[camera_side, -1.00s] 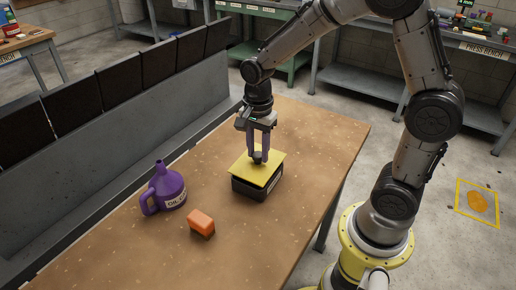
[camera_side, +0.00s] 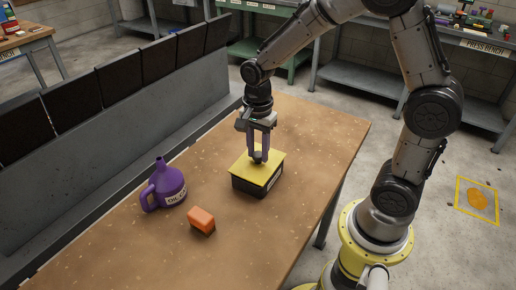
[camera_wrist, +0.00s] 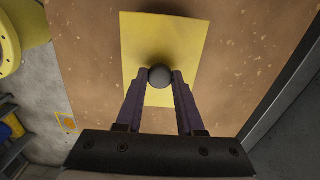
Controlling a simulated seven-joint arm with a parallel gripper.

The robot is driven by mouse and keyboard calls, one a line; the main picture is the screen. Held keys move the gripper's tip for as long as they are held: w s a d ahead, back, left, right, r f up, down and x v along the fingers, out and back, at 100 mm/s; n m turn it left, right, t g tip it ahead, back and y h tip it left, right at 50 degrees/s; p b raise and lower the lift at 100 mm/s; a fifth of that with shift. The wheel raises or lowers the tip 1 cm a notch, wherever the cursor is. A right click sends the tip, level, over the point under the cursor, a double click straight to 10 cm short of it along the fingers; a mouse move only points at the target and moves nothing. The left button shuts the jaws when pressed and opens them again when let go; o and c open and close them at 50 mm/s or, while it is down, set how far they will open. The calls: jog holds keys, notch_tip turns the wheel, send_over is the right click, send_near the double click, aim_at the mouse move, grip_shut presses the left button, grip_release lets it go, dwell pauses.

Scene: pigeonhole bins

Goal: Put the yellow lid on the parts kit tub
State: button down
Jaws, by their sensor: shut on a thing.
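The yellow lid (camera_side: 257,165) lies over the top of the black parts kit tub (camera_side: 250,188), roughly lined up with it. The tub stands upright on the table with a pale label on its side. My gripper (camera_side: 258,156) is above the lid, its purple fingers shut on the lid's dark round knob. In the wrist view the fingers (camera_wrist: 160,77) hold the knob from both sides, and the yellow lid (camera_wrist: 160,40) hides the tub below it. I cannot tell whether the lid is fully seated or my gripper bears some of its weight.
A purple oil jug (camera_side: 167,188) and an orange block (camera_side: 201,220) stand on the brown table (camera_side: 140,245) to the left of the tub. A grey row of pigeonhole bins (camera_side: 120,130) runs along the table's far left edge. The table right of the tub is clear.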

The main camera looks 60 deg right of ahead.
aim_at(258, 154)
jog(key=shift+f, duration=0.5)
jog(key=c, duration=0.8)
grip_release()
jog(key=shift+c, duration=0.2)
jog(key=o, duration=0.6)
jog(key=shift+c, duration=0.2)
jog(key=shift+r, duration=4)
